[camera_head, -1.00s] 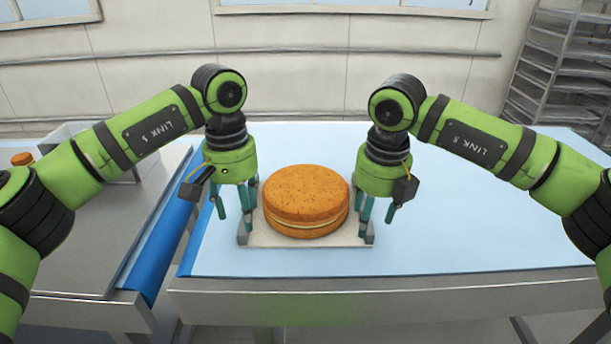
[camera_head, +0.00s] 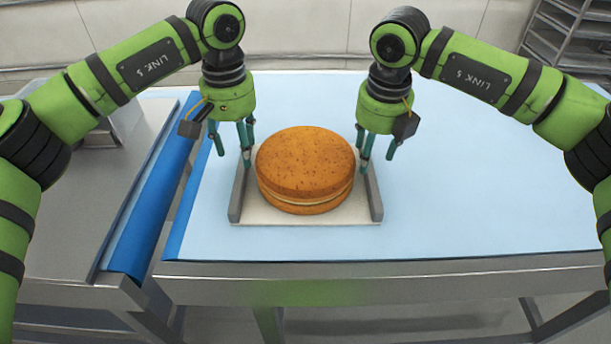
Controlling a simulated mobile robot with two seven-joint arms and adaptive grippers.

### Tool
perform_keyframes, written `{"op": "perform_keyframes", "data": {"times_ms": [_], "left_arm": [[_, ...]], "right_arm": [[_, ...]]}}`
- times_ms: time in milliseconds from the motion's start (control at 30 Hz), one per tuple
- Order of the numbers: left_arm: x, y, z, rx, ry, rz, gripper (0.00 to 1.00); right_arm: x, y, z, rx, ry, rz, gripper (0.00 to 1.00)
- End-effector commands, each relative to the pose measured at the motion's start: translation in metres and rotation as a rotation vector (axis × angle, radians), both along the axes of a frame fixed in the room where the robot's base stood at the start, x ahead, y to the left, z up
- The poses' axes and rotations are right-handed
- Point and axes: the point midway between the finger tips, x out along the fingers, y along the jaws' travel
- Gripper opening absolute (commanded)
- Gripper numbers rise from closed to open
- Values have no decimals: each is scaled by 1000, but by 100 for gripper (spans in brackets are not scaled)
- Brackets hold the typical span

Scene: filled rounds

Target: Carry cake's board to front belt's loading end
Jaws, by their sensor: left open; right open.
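The cake (camera_head: 305,170) is a round orange-brown two-layer sponge with a pale filling line. It sits on a flat pale board (camera_head: 300,217) with raised grey grips along its left and right sides. The board lies on the light blue surface (camera_head: 480,210) in front of me. My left gripper (camera_head: 232,155) is open at the board's left side, its fingers around or above the far part of the left grip. My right gripper (camera_head: 376,160) is open, likewise at the right grip. I cannot tell whether the fingers touch the grips.
A grey metal table (camera_head: 65,220) with a dark blue edge strip (camera_head: 150,215) stands at left, beside a narrow gap. A metal front rail (camera_head: 400,280) edges the blue surface. A rack (camera_head: 570,40) stands at back right. The blue surface right of the board is clear.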

Motion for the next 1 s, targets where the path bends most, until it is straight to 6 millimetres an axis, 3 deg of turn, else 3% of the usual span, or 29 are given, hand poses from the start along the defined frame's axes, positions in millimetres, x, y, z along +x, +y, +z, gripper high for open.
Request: {"op": "perform_keyframes", "data": {"times_ms": [300, 700, 733, 867, 1000], "left_arm": [[0, 0, -44, 0, 2, 0, 56], [0, 0, -52, 0, 0, 0, 56], [0, 0, -52, 0, 0, 0, 52], [0, 0, -52, 0, 0, 0, 0], [0, 0, -52, 0, 0, 0, 0]], "right_arm": [[5, 0, -43, -1, 1, -1, 56], [6, 0, -52, 0, 0, -1, 56], [6, 0, -52, 0, 0, -1, 52], [6, 0, -52, 0, 0, 0, 0], [6, 0, -52, 0, 0, 0, 0]]}}
